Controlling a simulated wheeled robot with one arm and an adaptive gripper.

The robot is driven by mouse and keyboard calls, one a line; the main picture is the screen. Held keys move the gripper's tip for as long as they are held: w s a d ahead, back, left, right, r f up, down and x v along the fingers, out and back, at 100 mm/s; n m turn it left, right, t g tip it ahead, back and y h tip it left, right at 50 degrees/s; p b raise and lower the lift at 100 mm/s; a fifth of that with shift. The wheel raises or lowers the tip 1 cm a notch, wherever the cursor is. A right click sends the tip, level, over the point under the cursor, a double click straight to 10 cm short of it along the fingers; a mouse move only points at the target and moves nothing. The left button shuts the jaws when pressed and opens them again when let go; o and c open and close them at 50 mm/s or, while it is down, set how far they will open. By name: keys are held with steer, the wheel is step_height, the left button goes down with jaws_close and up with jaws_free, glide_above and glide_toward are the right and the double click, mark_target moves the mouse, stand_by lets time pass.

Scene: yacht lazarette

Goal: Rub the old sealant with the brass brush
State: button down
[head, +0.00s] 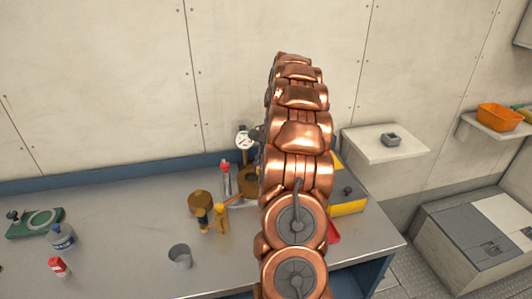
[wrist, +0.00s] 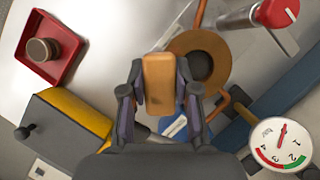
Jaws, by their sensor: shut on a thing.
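My gripper (wrist: 160,90) is shut on a tan wooden block (wrist: 159,80), seen in the wrist view. It looks like the back of the brass brush; no bristles show from this side. Just beyond it, on the right, is a brown round flange (wrist: 186,49) with a dark round centre. The block overlaps its left edge in the picture; I cannot tell whether they touch. I cannot make out the old sealant for certain. In the head view my arm hides the gripper and the block, and part of the flange (head: 246,182) shows left of the arm.
A pressure gauge (wrist: 282,145) and a red-capped metal cylinder (wrist: 277,14) stand close by. A yellow-and-grey box (wrist: 85,112) and a red tray (wrist: 73,49) are on the left. The bench (head: 130,215) also bears a metal cup (head: 180,258) and a bottle (head: 62,238), with free room between.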

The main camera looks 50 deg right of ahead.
steer(key=shift+r+p, duration=0.65)
steer(key=shift+r, duration=1.75)
